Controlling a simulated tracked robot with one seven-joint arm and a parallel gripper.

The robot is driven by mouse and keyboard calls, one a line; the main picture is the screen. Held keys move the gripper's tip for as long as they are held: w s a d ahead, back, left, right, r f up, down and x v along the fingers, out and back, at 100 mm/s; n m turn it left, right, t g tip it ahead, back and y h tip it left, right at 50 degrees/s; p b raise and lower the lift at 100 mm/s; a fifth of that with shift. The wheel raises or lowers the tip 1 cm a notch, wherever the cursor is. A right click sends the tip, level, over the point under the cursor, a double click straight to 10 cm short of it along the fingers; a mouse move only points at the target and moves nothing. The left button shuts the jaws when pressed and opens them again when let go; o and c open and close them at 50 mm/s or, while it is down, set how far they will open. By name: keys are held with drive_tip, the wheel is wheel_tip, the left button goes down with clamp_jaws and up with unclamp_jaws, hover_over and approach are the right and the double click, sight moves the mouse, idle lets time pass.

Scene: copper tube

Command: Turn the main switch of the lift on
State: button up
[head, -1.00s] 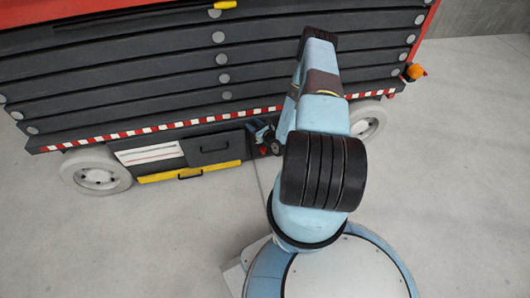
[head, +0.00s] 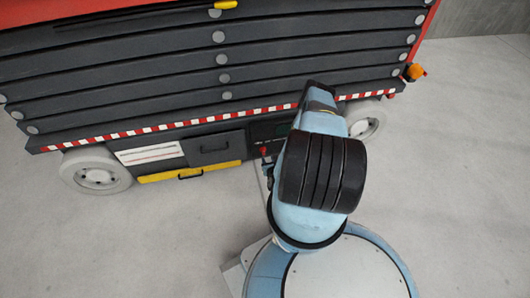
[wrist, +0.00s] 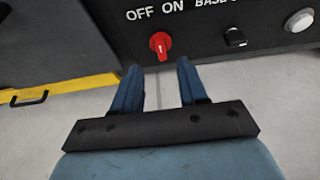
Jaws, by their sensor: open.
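The lift's main switch is a red rotary knob (wrist: 160,44) on a dark panel, under the white words OFF and ON in the wrist view. I cannot tell for sure which word it points to. It shows as a small red spot (head: 264,152) in the head view. My gripper (wrist: 158,74) is open, its two blue fingers apart with nothing between them. In the wrist view the knob appears just beyond the fingertips, roughly centred between them. In the head view my arm hides most of the gripper; a bit of it shows (head: 268,170).
A black knob (wrist: 235,37) and a round white button (wrist: 299,19) sit right of the red knob. A yellow bar with a black handle (wrist: 29,98) is at the left. The lift (head: 130,75) stands on white wheels (head: 95,172). The grey floor is clear.

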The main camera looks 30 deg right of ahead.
sight(264, 151)
drive_tip(key=x, duration=0.9)
drive_tip(key=shift+w+d, duration=0.15)
drive_tip(key=shift+w, duration=0.25)
